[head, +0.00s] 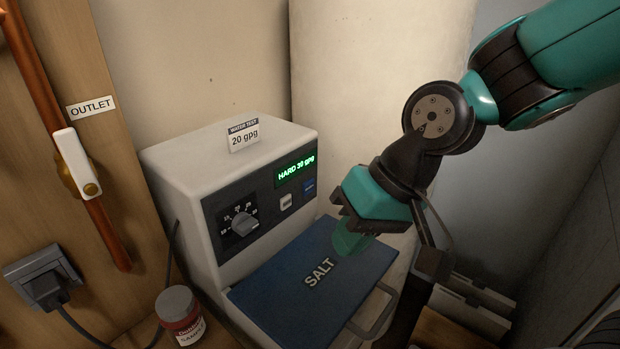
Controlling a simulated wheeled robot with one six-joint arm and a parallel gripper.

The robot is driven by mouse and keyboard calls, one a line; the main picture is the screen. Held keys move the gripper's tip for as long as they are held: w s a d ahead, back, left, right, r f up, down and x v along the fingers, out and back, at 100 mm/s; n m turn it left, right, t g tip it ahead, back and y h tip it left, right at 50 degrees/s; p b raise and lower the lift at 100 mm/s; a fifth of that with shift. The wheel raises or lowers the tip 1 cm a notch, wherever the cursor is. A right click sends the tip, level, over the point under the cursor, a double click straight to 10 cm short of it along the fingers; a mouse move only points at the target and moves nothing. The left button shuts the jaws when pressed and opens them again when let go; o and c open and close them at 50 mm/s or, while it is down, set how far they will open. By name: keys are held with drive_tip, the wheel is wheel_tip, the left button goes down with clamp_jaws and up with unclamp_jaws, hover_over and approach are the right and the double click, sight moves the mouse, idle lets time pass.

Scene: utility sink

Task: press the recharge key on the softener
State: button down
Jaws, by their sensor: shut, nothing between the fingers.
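The softener (170,165) is a pale box with a dark front panel (222,206). The panel has a round dial (243,223), a lit green display (296,169) that appears to read "HARD 30 gpg", a pale key (286,202) and a small blue key (309,187). The lettering on both keys is too small to read, so I cannot tell which is the recharge key. My gripper (349,244) is shut and empty. It points down in front of and to the right of the panel, over the blue salt lid, apart from both keys.
The blue lid marked SALT (275,293) has a handle (374,318) at its front right. A sample jar (180,315), socket with plug (44,277) and copper outlet pipe (110,235) are at left.

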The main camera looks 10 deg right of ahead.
sight(309, 187)
drive_tip(key=w+d+f+m+t+p, duration=0.15)
drive_tip(key=w+m+p, duration=0.25)
drive_tip(key=w+m, duration=0.4)
drive_tip(key=w+d+f+m+t+h+p, duration=0.1)
drive_tip(key=w+d+f+m+t+p, duration=0.4)
drive_tip(key=m, duration=0.8)
drive_tip(key=w+d+f+p, duration=0.1)
drive_tip(key=w+d+f, duration=0.2)
drive_tip(key=w+f, duration=0.2)
drive_tip(key=shift+w+d+f+h, duration=0.15)
drive_tip(key=shift+w+d+h, duration=0.15)
drive_tip(key=shift+h, duration=0.1)
drive_tip(key=w+a+p, duration=0.1)
drive_tip(key=w+a, duration=0.4)
drive_tip(key=w, duration=0.2)
drive_tip(key=shift+a+p, duration=0.15)
drive_tip(key=shift+p, duration=0.25)
drive_tip(key=shift+w, duration=0.15)
drive_tip(key=shift+w+a, duration=0.25)
